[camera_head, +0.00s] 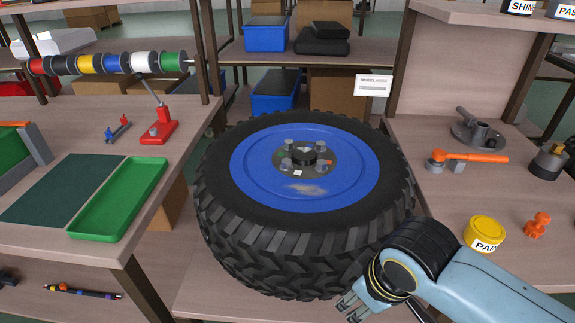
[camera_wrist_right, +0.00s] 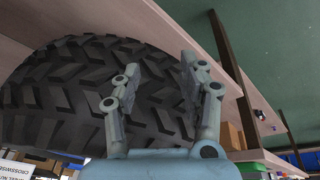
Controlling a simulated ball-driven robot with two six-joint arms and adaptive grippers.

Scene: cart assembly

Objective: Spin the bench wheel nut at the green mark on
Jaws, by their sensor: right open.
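A large black tyre (camera_head: 235,228) with a blue rim (camera_head: 255,180) lies flat on the bench between the two side tables. Its grey hub plate (camera_head: 306,172) carries several grey nuts or studs around a dark centre cap (camera_head: 304,155). My right gripper (camera_head: 352,303) is low at the tyre's front right, away from the hub. In the right wrist view its open, empty fingers (camera_wrist_right: 160,68) face the tyre tread (camera_wrist_right: 75,95). My left gripper is out of view.
On the right table are an orange-handled tool (camera_head: 470,157), a grey flanged part (camera_head: 478,132), a yellow tin (camera_head: 485,232) and an orange piece (camera_head: 537,225). On the left table are a green tray (camera_head: 118,200), a red stand (camera_head: 158,130) and a spool rack (camera_head: 105,63).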

